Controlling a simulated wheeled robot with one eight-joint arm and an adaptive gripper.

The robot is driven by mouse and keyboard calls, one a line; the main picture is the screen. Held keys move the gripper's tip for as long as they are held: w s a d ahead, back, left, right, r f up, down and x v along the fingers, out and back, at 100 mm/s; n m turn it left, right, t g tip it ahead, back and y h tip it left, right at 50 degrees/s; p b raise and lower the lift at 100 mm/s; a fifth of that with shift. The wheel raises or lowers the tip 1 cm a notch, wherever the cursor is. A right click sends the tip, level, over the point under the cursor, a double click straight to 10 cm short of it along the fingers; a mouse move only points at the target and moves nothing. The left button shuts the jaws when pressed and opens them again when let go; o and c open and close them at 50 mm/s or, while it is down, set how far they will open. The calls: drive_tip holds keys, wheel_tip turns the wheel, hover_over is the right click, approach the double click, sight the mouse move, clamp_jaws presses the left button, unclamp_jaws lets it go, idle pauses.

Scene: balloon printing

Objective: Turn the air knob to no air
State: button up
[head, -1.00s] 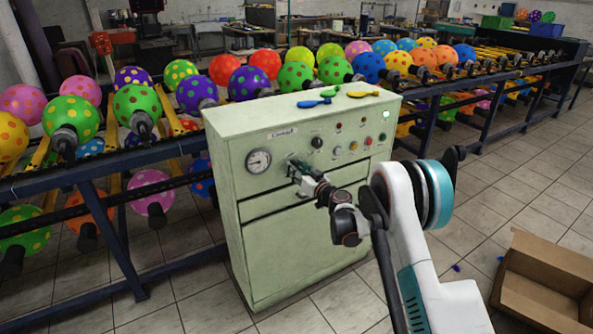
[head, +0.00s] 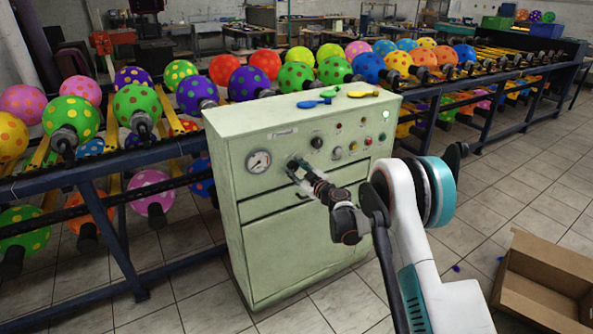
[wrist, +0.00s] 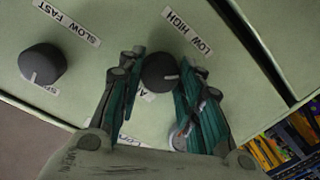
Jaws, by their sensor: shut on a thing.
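The air knob (wrist: 160,74) is a dark round knob on the pale green control cabinet (head: 300,242). It sits between the two fingers of my gripper (wrist: 161,62) in the wrist view, below a "LOW HIGH" label (wrist: 187,31). A label under the knob is partly covered. My gripper is shut on the knob, with one finger on each side. In the head view my gripper (head: 296,167) reaches the cabinet's front, right of the pressure gauge (head: 258,161), and hides the knob.
A second dark knob (wrist: 42,64) with a "SLOW FAST" label stands left in the wrist view. Small buttons (head: 353,146) are at the panel's right. Deflated balloons (head: 314,103) lie on the cabinet top. A balloon rack (head: 125,158) runs behind. An open cardboard box (head: 545,285) lies right.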

idle(0.4)
drive_tip(key=o, duration=1.1)
drive_tip(key=v, duration=1.2)
drive_tip(key=shift+f, duration=0.1)
